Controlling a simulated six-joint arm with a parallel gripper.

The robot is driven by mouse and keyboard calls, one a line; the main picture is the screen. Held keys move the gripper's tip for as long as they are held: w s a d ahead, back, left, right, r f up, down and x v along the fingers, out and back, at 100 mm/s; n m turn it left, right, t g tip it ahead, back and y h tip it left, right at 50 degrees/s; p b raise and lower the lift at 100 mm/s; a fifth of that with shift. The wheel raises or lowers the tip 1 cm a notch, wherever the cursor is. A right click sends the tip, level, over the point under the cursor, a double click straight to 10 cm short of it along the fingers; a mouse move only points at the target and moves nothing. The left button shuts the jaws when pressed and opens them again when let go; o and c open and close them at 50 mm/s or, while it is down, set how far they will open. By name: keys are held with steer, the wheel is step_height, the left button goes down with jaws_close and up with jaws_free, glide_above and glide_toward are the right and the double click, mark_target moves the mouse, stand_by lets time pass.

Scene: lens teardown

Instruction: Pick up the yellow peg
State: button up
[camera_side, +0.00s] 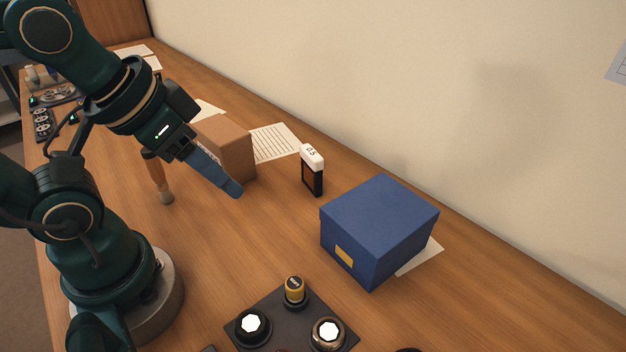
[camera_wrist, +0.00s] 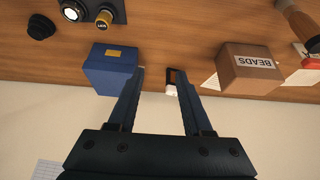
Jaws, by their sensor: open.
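The yellow peg (camera_side: 294,289), a short yellow cylinder with a dark label on its top, stands upright at the back corner of a dark plate (camera_side: 270,309) at the bottom of the side view. In the wrist view the peg (camera_wrist: 104,19) is near the top edge, left of centre. My gripper (camera_side: 236,190) is in the air, up and to the left of the peg in the side view and well apart from it. In the wrist view the jaws (camera_wrist: 161,74) are apart with nothing held between them.
A blue box (camera_side: 375,235) stands behind the plate. A small black-and-white timer-like item (camera_side: 312,170) stands upright to its left. A cardboard box labelled BEADS (camera_wrist: 250,67) is further back. Two round pieces, black (camera_side: 247,328) and metallic (camera_side: 327,333), share the peg's plate.

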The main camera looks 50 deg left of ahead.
steer(key=shift+o, duration=1.4)
